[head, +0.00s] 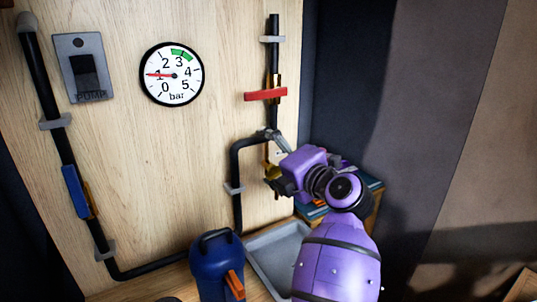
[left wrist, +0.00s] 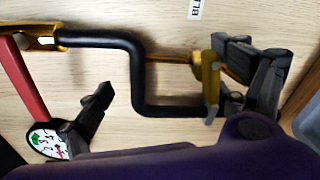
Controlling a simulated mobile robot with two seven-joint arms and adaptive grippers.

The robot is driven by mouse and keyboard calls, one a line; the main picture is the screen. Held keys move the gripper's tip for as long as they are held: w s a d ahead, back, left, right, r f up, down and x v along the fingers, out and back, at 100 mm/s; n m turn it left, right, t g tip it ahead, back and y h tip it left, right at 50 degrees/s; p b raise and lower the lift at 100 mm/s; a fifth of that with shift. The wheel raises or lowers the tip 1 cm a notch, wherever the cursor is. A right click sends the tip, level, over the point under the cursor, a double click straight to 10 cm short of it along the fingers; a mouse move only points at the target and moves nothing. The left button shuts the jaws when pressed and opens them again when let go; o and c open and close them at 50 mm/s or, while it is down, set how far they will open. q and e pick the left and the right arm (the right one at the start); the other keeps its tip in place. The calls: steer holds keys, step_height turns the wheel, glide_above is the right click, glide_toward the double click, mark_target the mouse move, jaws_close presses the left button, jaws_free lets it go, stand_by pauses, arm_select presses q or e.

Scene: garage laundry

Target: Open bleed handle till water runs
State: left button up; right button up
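The brass bleed valve with its yellow handle (head: 269,171) is on the lower end of the right-hand black pipe, partly hidden by my left gripper. My left gripper (head: 279,165) is at this valve with its fingers spread, one above and one below. In the left wrist view the fingers stand wide apart, and the yellow part (left wrist: 212,75) lies close beside the right-hand finger. I cannot tell whether they touch. A cut-off label (left wrist: 195,8) reads "BLE". No running water shows. My right gripper is out of view.
A gauge (head: 171,74) reads about 1 bar. A red handle (head: 265,95) lies across the pipe above; a blue handle (head: 75,190) lies along the left pipe. A pump switch (head: 82,70), grey tray (head: 282,262) and blue vessel (head: 215,268) are nearby.

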arm_select(q)
steer(key=shift+s+d+r, duration=0.15)
steer(key=shift+d+r, duration=0.1)
steer(key=shift+r, duration=0.3)
steer(key=shift+s+d+r, duration=0.15)
steer(key=shift+d+r, duration=0.05)
steer(key=shift+r, duration=0.35)
steer(key=shift+c, duration=0.9)
steer(key=shift+s+d+f, duration=0.1)
steer(key=shift+c, duration=0.3)
steer(key=shift+s+d, duration=0.25)
steer(key=shift+s, duration=0.2)
steer(key=shift+c, duration=0.2)
steer(key=shift+s+d+p, duration=0.3)
steer(key=shift+s+d, duration=0.05)
steer(key=shift+s, duration=0.2)
steer(key=shift+s+d+r, duration=0.15)
steer(key=shift+s+d, duration=0.05)
steer(key=shift+s, duration=0.35)
steer(key=shift+s+d+r, duration=0.1)
steer(key=shift+s+d, duration=0.05)
steer(key=shift+s, duration=0.35)
steer(key=c, duration=0.8)
steer(key=shift+o, duration=0.2)
steer(key=shift+s+d+f+p, duration=0.3)
steer(key=shift+s+d, duration=0.3)
steer(key=shift+s, duration=0.25)
steer(key=shift+s+d+f+p, duration=0.15)
steer(key=shift+s+d+f, duration=0.1)
steer(key=shift+s+d, duration=0.45)
